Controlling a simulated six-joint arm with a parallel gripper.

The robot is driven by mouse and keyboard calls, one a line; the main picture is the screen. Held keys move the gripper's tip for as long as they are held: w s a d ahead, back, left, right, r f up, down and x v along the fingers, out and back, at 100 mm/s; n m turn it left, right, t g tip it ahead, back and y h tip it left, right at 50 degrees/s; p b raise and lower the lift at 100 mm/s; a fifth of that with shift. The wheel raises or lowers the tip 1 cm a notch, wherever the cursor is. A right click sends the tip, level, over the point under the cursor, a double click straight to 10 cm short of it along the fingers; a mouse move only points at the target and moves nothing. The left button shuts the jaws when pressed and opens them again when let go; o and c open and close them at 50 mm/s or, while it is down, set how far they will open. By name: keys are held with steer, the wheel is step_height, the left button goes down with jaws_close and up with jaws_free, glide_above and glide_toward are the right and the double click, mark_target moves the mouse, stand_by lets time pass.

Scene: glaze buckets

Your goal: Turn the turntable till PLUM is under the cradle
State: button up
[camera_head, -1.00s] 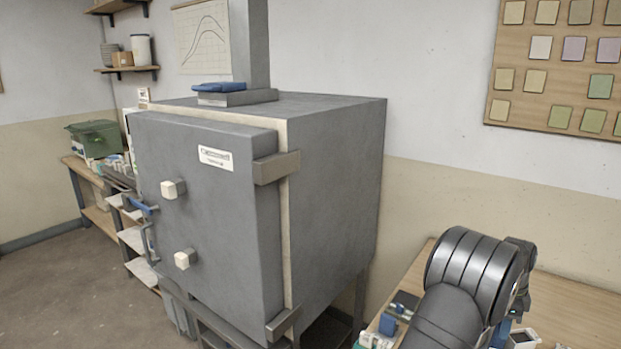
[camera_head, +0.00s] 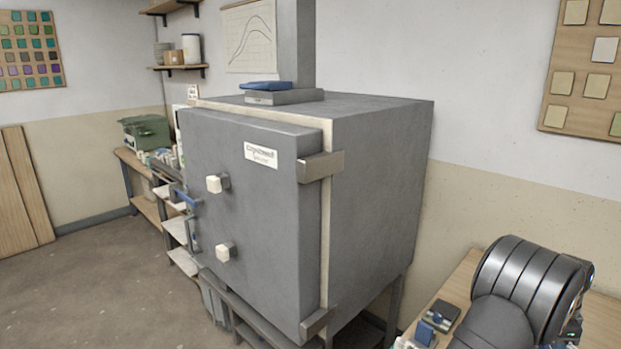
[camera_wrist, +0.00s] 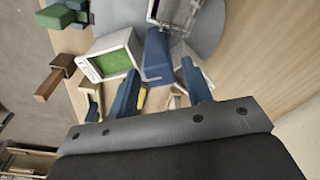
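In the wrist view, my gripper (camera_wrist: 160,68) has two blue fingers spread apart with a clear gap, over a wooden bench top. A pale blue-grey disc with a rounded edge (camera_wrist: 207,35) lies beyond the fingertips; it may be the turntable, but only part of it shows. A blue upright block (camera_wrist: 157,52) stands near the fingertips, at the disc's edge. A clear or white frame (camera_wrist: 178,14) is at the top. I cannot tell which part is the cradle, and no PLUM label is readable. The head view does not show the turntable or my gripper's fingers.
A white box with a green panel (camera_wrist: 113,60) sits left of the fingers. In the head view, a big grey kiln (camera_head: 258,210) fills the middle; a bench (camera_head: 462,275) is at lower right.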

steer(key=shift+r, duration=3.5)
step_height(320, 180, down, 8)
steer(key=shift+r, duration=0.25)
steer(key=shift+r+m, duration=0.2)
steer(key=shift+m, duration=2.4)
